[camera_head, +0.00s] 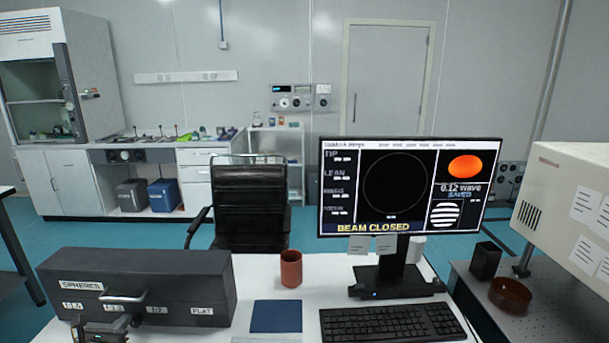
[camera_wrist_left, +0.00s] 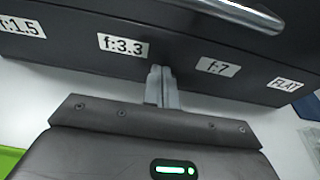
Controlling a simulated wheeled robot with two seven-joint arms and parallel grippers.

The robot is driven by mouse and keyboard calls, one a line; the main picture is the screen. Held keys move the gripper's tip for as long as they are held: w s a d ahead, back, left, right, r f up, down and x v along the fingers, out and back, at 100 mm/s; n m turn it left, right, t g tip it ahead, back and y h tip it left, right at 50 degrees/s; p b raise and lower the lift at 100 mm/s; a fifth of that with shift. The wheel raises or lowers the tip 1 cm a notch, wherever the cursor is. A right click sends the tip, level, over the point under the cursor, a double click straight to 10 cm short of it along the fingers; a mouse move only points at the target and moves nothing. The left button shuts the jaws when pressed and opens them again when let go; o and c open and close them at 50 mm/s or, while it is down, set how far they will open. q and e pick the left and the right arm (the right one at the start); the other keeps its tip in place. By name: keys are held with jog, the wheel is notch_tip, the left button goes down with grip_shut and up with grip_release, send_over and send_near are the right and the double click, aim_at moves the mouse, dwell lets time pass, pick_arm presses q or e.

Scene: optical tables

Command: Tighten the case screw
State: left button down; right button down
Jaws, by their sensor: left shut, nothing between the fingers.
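The black case (camera_head: 150,275) marked SPHERES sits on the white desk at the lower left of the head view, with a metal handle (camera_head: 123,297) on its front. Its front face (camera_wrist_left: 185,52) with labels f:1.5, f:3.3, f:7 and FLAT fills the top of the left wrist view. My left gripper (camera_wrist_left: 162,88) is shut and empty, its fingertips at the front face between the f:3.3 and f:7 labels. I cannot tell whether they touch it. In the head view the gripper (camera_head: 105,331) is cut by the bottom edge. I cannot make out a screw. My right gripper is not in view.
A brown cup (camera_head: 291,270), a blue notebook (camera_head: 276,316), a keyboard (camera_head: 393,323) and a monitor (camera_head: 405,190) reading BEAM CLOSED stand right of the case. A black chair (camera_head: 250,205) is behind the desk. A beige instrument (camera_head: 575,200) is at the far right.

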pick_arm(q)
jog(key=shift+s, duration=0.1)
jog(key=shift+s+r, duration=0.15)
jog(key=shift+s, duration=0.1)
jog(key=p+v, duration=0.1)
jog(key=v, duration=0.1)
jog(key=f+p+v, duration=0.1)
jog(key=v, duration=0.1)
jog(key=shift+s+r, duration=0.1)
jog(key=shift+s, duration=0.55)
jog(key=shift+p, duration=0.35)
